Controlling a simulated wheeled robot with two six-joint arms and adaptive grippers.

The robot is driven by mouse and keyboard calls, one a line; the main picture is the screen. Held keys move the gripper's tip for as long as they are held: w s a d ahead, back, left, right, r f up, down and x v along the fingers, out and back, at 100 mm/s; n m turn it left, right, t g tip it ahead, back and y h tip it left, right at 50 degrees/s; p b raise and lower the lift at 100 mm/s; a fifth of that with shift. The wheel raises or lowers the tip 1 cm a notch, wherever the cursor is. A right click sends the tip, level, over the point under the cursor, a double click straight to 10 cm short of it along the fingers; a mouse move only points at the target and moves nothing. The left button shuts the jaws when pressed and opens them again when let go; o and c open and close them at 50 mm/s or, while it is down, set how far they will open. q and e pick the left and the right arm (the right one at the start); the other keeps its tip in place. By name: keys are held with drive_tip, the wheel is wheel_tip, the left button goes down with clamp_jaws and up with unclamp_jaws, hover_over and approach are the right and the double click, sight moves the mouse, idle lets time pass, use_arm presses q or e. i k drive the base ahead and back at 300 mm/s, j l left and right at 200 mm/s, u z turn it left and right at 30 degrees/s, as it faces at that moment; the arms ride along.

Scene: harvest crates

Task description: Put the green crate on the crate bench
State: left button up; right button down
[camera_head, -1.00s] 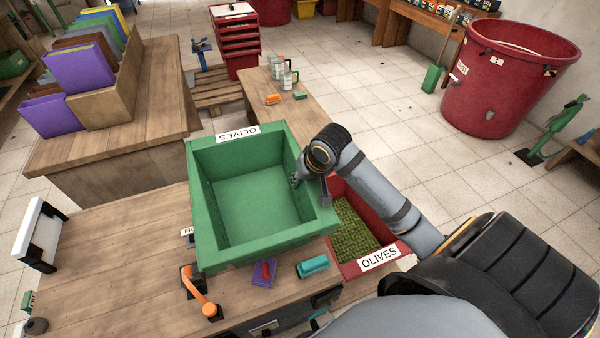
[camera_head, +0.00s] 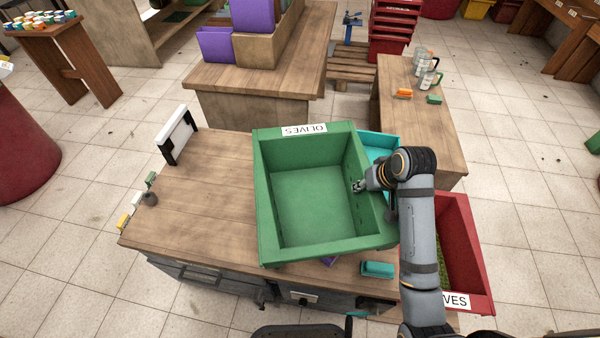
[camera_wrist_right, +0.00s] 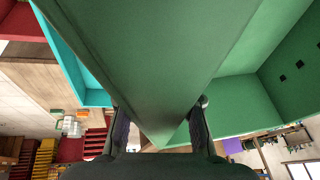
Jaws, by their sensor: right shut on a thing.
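The green crate (camera_head: 310,248), open and empty with an OLIVES label on its far rim, is over the wooden bench (camera_head: 195,190) in the head view. I cannot tell whether it rests there or hangs above. My right gripper (camera_head: 359,186) is shut on its right wall. In the right wrist view, the two fingers (camera_wrist_right: 160,122) sit either side of the green wall (camera_wrist_right: 150,60). The crate hides part of the bench top. My left gripper is not in view.
A red crate (camera_head: 478,275) stands right of the bench, partly behind my arm. A teal crate (camera_head: 377,143) shows behind the green one. A teal brush (camera_head: 377,269) lies at the front edge. The bench's left part is largely clear; a white panel (camera_head: 176,135) stands there.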

sight(205, 201)
drive_tip(key=k+j, duration=0.1)
drive_tip(key=j, duration=0.35)
drive_tip(key=k+j, duration=0.1)
drive_tip(key=j, duration=0.4)
drive_tip(key=k+j, duration=0.1)
drive_tip(key=j, duration=0.35)
drive_tip(key=k+j, duration=0.15)
drive_tip(key=j, duration=0.3)
drive_tip(key=i+j, duration=0.75)
drive_tip(key=i+j+u, duration=0.05)
